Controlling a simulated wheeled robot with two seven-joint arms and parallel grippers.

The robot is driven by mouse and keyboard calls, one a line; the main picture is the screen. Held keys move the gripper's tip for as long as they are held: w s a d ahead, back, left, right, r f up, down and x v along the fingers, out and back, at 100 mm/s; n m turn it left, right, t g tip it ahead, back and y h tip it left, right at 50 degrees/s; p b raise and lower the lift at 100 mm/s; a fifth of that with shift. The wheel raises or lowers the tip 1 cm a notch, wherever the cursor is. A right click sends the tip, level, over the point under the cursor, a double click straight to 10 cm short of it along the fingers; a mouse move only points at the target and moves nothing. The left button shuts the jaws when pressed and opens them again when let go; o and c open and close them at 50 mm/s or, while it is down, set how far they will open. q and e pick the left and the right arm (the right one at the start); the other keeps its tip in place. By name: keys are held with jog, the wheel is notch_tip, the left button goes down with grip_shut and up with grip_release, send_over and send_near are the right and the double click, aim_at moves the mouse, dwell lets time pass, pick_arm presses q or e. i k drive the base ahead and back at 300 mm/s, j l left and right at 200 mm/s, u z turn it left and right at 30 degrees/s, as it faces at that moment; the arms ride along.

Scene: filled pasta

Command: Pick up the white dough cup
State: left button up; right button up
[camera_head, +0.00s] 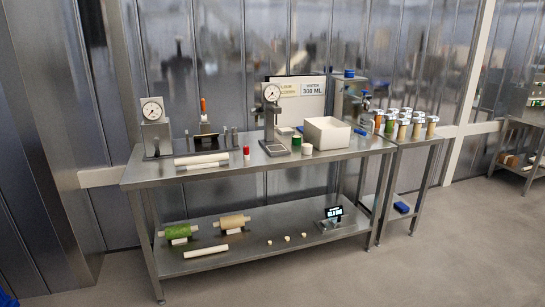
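A small white cup-like cylinder (307,149) stands upright near the front edge of the upper steel table top (225,174), right of the middle. It looks like the white dough cup, though it is small in view. A green cylinder with a pale top (296,142) stands just behind and left of it. A red and white cylinder (246,153) stands farther left. Neither of my grippers is in view.
A white open box (327,137) stands right of the cup, and a dial press (271,118) stands behind it. White rolls (202,160) lie at the left. Several jars (417,126) fill the side table. Floor in front is clear (350,280).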

aim_at(307, 148)
jog(key=i+l, duration=1.15)
jog(key=i, duration=0.05)
